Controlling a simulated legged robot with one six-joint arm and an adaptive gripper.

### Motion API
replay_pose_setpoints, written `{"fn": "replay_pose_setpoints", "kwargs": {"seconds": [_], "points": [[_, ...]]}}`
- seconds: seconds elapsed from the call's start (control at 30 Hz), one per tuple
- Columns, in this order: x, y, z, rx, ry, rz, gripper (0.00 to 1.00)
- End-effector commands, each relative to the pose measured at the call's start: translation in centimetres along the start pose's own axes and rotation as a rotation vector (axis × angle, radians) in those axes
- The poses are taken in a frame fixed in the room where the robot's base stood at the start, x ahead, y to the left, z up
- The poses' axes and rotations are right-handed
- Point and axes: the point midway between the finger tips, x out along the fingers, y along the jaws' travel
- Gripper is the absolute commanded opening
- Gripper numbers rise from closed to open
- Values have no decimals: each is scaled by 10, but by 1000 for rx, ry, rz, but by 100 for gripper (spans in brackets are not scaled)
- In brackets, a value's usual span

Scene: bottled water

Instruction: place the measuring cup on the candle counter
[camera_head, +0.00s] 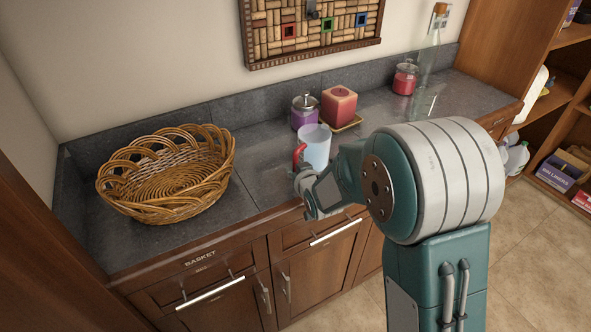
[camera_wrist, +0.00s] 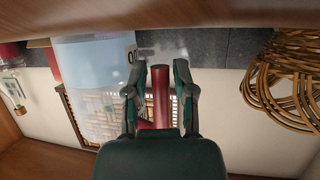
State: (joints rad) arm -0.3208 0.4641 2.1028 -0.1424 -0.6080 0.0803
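The measuring cup (camera_head: 316,148), clear with a red handle (camera_head: 299,155), is upright at the front of the grey counter (camera_head: 262,170), and its base appears to rest on the top. My gripper (camera_head: 306,176) is at the handle side, by the counter's front edge. In the wrist view, which looks upside down, my gripper (camera_wrist: 160,80) has one finger on each side of the red handle (camera_wrist: 160,95), with narrow gaps showing. The cup body (camera_wrist: 90,75) is left of the fingers there. A red candle (camera_head: 340,104) stands on a small tray behind the cup.
A purple jar (camera_head: 304,111) stands close behind the cup. A wicker basket (camera_head: 170,175) is on the left; it also shows in the wrist view (camera_wrist: 285,80). A red jar (camera_head: 404,79) and a clear bottle (camera_head: 429,54) stand at the far right. Bare counter lies between basket and cup.

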Motion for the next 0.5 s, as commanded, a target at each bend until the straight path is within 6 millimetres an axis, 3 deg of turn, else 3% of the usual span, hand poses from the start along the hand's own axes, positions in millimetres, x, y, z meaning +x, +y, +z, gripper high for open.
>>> {"fn": "replay_pose_setpoints", "kwargs": {"seconds": [0.37, 0.5], "points": [[0, 0, -1, 0, 1, 0, 55], [-12, 0, -2, 0, 1, 0, 55]]}}
